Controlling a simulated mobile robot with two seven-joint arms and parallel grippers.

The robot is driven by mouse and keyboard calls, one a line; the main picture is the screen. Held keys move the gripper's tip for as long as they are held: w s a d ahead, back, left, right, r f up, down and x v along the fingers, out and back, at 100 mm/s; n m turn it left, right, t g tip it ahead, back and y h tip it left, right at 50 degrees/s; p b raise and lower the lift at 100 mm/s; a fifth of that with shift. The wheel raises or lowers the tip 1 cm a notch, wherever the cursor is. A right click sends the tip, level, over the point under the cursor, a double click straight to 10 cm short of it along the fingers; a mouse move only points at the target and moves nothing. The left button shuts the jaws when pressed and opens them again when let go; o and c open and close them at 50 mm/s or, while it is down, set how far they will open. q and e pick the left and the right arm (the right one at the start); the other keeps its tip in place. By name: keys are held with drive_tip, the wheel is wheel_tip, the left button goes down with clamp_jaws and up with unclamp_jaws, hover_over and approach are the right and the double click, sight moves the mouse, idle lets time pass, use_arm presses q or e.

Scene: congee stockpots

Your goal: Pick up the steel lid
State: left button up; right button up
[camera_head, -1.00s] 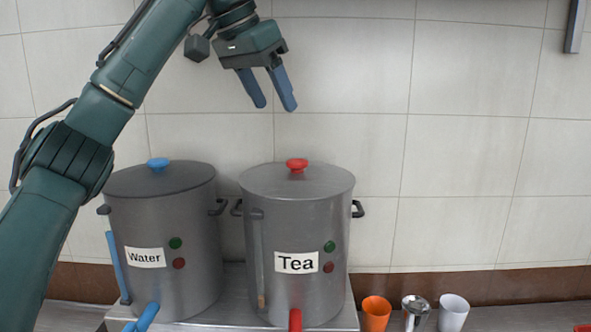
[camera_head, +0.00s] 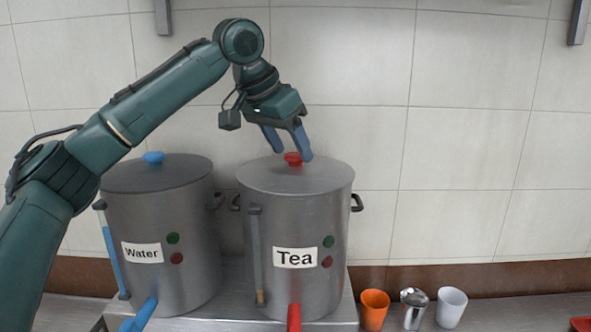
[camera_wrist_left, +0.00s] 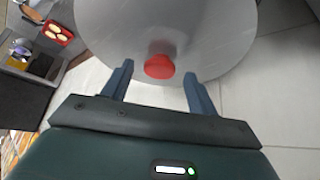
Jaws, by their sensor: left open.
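A round steel lid (camera_head: 325,177) with a red knob (camera_head: 293,159) sits on the steel pot labelled Tea (camera_head: 295,225). A second steel lid with a blue knob (camera_head: 153,158) covers the pot labelled Water (camera_head: 160,225). My left gripper (camera_head: 287,154) is open at the red knob, fingers pointing down. In the left wrist view the red knob (camera_wrist_left: 159,67) shows ahead of and between the two fingers (camera_wrist_left: 158,86), with the steel lid (camera_wrist_left: 130,25) behind it. I cannot tell whether a finger touches the knob. My right gripper is out of view.
An orange cup (camera_head: 374,309), a steel cup (camera_head: 413,308) and a white cup (camera_head: 451,306) stand on the counter right of the Tea pot. A tiled wall (camera_head: 460,150) is close behind the pots. Both pots stand on a metal stand (camera_head: 340,318).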

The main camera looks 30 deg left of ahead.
use_arm(q)
drive_tip(key=shift+x, duration=0.95)
drive_tip(key=c, duration=1.1)
drive_tip(key=shift+r, duration=0.1)
drive_tip(key=shift+c, duration=0.2)
